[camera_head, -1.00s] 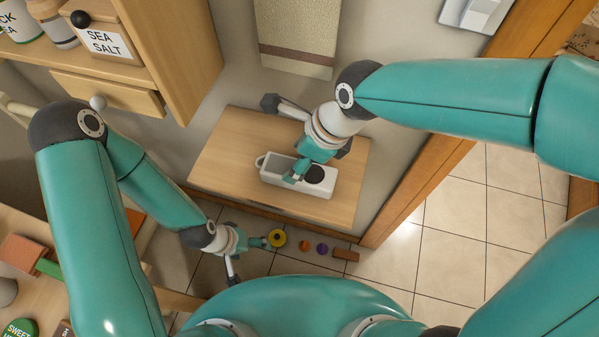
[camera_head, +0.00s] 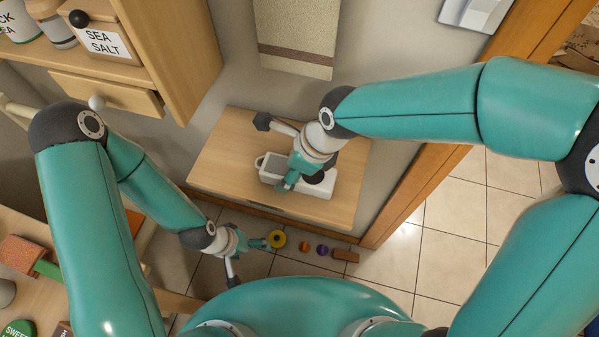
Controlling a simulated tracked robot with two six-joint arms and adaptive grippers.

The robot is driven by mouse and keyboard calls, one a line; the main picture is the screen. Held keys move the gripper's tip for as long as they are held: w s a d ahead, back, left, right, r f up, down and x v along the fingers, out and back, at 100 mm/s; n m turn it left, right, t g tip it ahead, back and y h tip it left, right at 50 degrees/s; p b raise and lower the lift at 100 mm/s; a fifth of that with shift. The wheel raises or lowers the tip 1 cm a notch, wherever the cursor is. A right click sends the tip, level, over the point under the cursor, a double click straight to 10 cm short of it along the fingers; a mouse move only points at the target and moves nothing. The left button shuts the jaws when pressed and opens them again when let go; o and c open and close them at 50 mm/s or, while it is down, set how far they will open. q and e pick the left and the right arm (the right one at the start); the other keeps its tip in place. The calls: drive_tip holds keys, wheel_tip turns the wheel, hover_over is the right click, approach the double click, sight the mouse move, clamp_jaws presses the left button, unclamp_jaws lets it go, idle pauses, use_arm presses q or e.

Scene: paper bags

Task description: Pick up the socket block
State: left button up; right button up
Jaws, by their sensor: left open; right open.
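The socket block appears to be the white oblong block (camera_head: 316,191) on the small wooden table. It has a grey rectangular recess on its left part, a dark round spot on its right part and a small loop at its left end. My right gripper (camera_head: 288,184) is open and over the block, hiding part of its middle. I cannot tell whether its fingers touch the block. My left gripper (camera_head: 261,243) is open and low, in front of the table, close beside a yellow ring (camera_head: 277,239).
The small wooden table (camera_head: 226,150) is otherwise clear. An orange piece (camera_head: 304,246), a purple piece (camera_head: 322,249) and a brown block (camera_head: 346,256) lie in a row near its front. A shelf with a sea salt box (camera_head: 105,42) is at upper left. A wooden door frame (camera_head: 430,172) stands right.

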drive_tip(key=shift+f, duration=0.2)
idle(0.3)
drive_tip(key=c, duration=0.9)
drive_tip(key=shift+r, duration=0.15)
